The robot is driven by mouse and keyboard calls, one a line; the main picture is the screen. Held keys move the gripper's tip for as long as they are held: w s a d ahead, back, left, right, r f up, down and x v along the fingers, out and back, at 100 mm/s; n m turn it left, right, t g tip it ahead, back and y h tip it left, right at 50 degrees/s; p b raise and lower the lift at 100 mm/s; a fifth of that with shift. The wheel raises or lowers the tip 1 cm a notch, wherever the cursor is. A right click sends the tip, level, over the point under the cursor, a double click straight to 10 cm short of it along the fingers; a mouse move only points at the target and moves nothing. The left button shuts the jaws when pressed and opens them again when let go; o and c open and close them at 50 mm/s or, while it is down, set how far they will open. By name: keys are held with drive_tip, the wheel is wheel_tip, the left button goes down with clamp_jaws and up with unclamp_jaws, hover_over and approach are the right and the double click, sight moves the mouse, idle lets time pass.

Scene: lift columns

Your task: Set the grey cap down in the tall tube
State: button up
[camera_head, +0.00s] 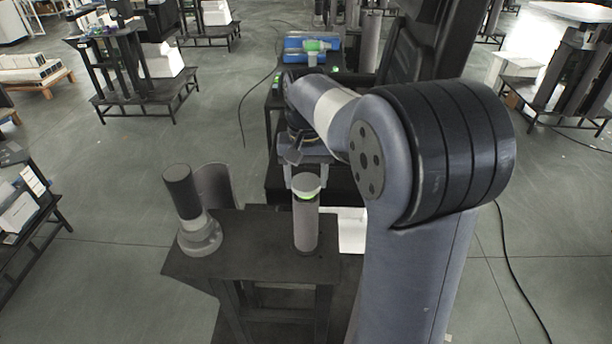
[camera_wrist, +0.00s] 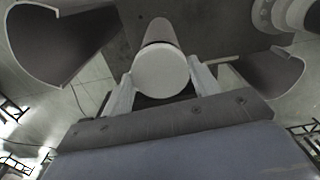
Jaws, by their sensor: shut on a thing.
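The grey cap (camera_head: 307,181) is a pale round piece between the fingers of my gripper (camera_head: 306,186), with a green band just below it. In the wrist view the cap (camera_wrist: 160,73) shows as a light disc, with one finger of my gripper (camera_wrist: 161,84) on each side. The tall tube (camera_head: 306,226) is an upright grey cylinder at the right of the dark stand, directly below the cap and in line with it. The tube (camera_wrist: 162,32) also shows beyond the disc in the wrist view. I cannot tell whether the cap touches the tube or is inside it.
The dark stand (camera_head: 255,245) also bears a dark-topped cylinder on a round grey base (camera_head: 201,237), with a curved shell (camera_head: 214,183) behind it. A blue case (camera_head: 297,49) lies farther back. Open floor (camera_head: 100,170) is at the left.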

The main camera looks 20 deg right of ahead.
drive_tip(key=shift+f, duration=0.5)
idle(0.8)
drive_tip(key=o, duration=1.2)
drive_tip(key=shift+c, duration=0.2)
drive_tip(key=shift+r+p, duration=3.05)
drive_tip(key=shift+r, duration=0.5)
drive_tip(key=shift+f, duration=0.15)
wheel_tip(320, 180, down, 7)
drive_tip(key=b, duration=0.6)
